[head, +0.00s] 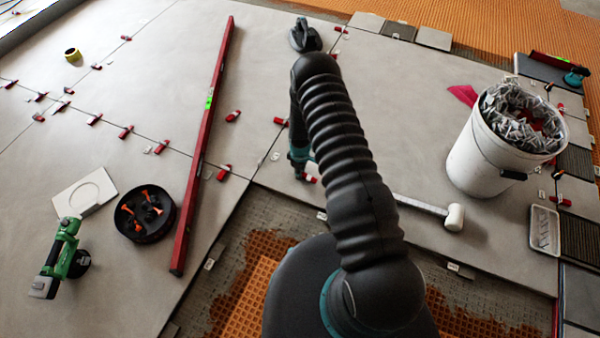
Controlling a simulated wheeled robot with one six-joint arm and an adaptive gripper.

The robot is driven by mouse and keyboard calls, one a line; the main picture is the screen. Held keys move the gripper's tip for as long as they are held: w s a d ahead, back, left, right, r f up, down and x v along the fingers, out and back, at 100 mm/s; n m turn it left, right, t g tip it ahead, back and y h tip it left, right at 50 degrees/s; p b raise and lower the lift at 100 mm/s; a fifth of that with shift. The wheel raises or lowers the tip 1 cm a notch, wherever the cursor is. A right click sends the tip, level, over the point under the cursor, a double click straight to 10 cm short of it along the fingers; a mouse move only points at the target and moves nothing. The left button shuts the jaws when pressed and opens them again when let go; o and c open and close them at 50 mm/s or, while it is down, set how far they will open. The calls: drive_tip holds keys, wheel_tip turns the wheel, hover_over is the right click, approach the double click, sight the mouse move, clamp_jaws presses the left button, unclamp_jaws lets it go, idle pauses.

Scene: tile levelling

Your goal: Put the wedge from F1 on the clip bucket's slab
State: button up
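The white clip bucket (484,160), full of grey clips, stands at the right on a large pale slab (420,130). Several red wedges sit along the joints, such as one at the left slab joint (125,132), one by the red bar (224,172) and one near my wrist (311,178). I cannot tell which joint is the one named F1. My arm rises over the middle and bends down behind its own sleeve. My gripper (302,173) is mostly hidden there, below the teal wrist, close to the red wedge. Its fingers cannot be made out.
A long red bar (205,140) lies across the left slab. A black reel (145,213), green tool (62,258) and yellow tape roll (72,54) lie left. A white mallet (453,216) and tray (544,229) lie near the bucket. An unslabbed orange patch (470,312) is in front.

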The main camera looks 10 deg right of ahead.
drive_tip(key=o, duration=0.3)
drive_tip(key=shift+f, duration=0.3)
drive_tip(key=shift+o, duration=0.2)
drive_tip(key=shift+r, duration=0.1)
